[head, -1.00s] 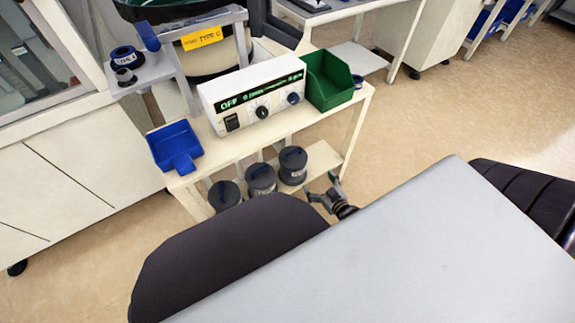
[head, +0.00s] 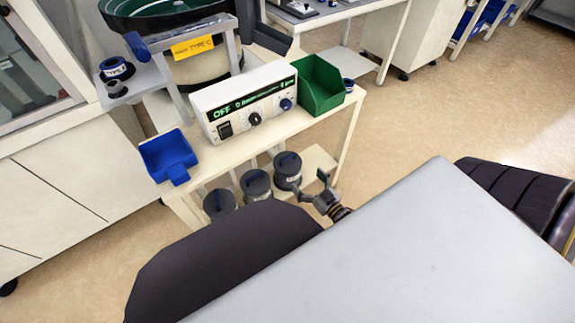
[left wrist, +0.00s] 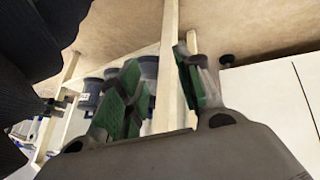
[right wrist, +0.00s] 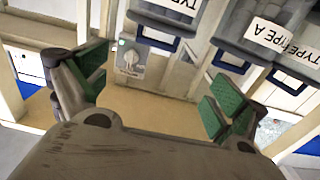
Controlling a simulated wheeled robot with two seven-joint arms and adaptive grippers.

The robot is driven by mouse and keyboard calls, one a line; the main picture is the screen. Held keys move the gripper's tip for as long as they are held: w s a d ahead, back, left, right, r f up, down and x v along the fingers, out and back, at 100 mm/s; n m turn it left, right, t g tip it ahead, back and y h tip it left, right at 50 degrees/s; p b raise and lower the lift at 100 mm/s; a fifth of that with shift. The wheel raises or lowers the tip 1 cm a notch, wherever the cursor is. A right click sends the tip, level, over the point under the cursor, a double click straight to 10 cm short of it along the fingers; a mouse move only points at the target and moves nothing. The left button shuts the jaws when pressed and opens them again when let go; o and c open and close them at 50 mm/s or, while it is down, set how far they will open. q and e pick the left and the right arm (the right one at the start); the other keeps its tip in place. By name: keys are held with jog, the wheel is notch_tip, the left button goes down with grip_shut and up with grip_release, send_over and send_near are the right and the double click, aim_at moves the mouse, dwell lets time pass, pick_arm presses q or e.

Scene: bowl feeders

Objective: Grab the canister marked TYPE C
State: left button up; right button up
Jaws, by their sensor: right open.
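I cannot tell which is TYPE C. My right gripper (head: 314,187) is open and empty, beside the right canister. My left gripper (left wrist: 158,72) is open and empty.
Above the shelf, a bench holds a control box (head: 245,102) reading OFF, a green bin (head: 320,88) and a blue tray (head: 168,157). A bowl feeder (head: 165,15) has a yellow TYPE C sign (head: 193,47). Bench legs flank the shelf. Floor at right is clear.

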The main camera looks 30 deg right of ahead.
jog(key=b, duration=0.2)
send_near(289, 158)
jog(key=w, duration=0.1)
jog(key=w+a, duration=0.1)
jog(key=w, duration=0.1)
jog(key=shift+w+f, duration=0.1)
jog(key=shift+w, duration=0.25)
pick_arm(q)
jog(key=shift+w+d+f+t+h+b, duration=0.15)
jog(key=shift+d+f+b, duration=0.1)
jog(key=shift+f, duration=0.75)
jog(key=shift+s+d+f+t+h+b, duration=0.1)
jog(key=shift+f+t+h+b, duration=0.1)
jog(key=shift+f, duration=0.75)
pick_arm(e)
jog(key=shift+w+a, duration=0.1)
jog(key=shift+w, duration=0.85)
pick_arm(q)
jog(key=shift+f, duration=0.1)
pick_arm(e)
jog(key=shift+w, duration=0.1)
